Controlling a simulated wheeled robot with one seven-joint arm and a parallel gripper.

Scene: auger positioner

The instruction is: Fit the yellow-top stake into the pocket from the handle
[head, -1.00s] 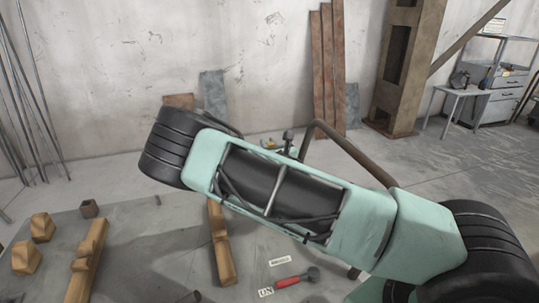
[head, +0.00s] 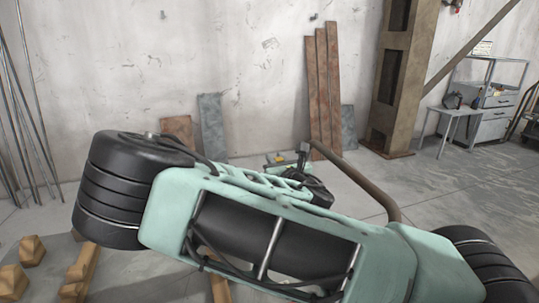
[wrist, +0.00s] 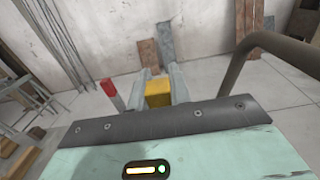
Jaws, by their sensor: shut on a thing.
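My gripper (wrist: 159,80) has its two grey fingers on either side of the yellow top of the stake (wrist: 158,96) in the wrist view and is shut on it. Only the yellow block shows; the stake's lower part is hidden. A brown bent tube, perhaps the handle (wrist: 268,44), curves up on the right in the wrist view. It also shows behind my arm in the head view (head: 362,180). I cannot make out the pocket. In the head view my arm hides most of the gripper area.
A red-topped upright piece (wrist: 110,92) stands left of the gripper in the wrist view. Notched wooden blocks (head: 34,250) and a wooden beam (head: 84,268) lie at the left. Rusty planks (head: 324,95) lean on the wall beside a steel column (head: 398,75). Floor at the right is open.

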